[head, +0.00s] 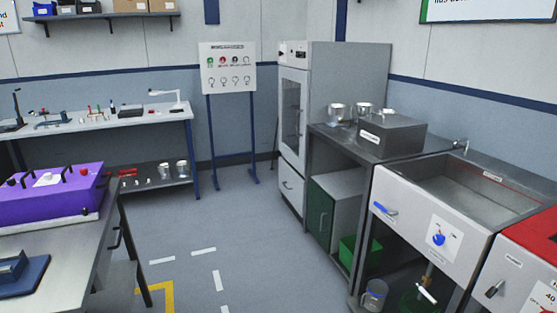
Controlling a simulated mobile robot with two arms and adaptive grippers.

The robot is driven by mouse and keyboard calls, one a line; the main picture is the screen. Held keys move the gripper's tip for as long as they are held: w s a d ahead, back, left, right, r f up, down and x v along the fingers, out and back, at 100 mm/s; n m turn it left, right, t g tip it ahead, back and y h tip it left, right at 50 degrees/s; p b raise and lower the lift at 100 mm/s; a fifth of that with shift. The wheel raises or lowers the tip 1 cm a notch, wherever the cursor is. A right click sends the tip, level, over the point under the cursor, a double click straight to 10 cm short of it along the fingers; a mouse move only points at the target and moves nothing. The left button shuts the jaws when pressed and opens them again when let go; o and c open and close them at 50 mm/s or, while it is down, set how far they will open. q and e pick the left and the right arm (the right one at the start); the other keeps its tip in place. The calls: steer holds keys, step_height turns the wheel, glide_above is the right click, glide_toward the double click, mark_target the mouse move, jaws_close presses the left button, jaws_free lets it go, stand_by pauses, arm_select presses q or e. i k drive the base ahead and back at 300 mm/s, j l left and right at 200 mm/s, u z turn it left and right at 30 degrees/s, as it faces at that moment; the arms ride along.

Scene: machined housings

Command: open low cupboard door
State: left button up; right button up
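A low cupboard (345,190) with a grey side and a dark green door (319,214) stands under the metal counter on the right. Its door appears shut, and a small light handle shows on it. Beside it, a tall grey-white cabinet (349,75) has a glazed upper door (292,115) and a small lower front panel (291,184) with a handle; both look shut. Neither of my grippers is in view.
A green bin (354,250) sits on the shelf beside the cupboard. A metal sink (470,185) and a red-topped unit (530,235) are at the right. A bench with a purple box (50,200) is at the left. The grey floor (240,230) between is clear.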

mark_target(320, 207)
steer(key=i+j+u, duration=0.1)
steer(key=i+u, duration=0.4)
steer(key=i, duration=1.2)
steer(key=i+z, duration=0.2)
steer(key=i, duration=0.35)
steer(key=i+j+z, duration=0.2)
steer(key=i, duration=0.35)
steer(key=i+j+z, duration=0.2)
steer(key=i, duration=0.35)
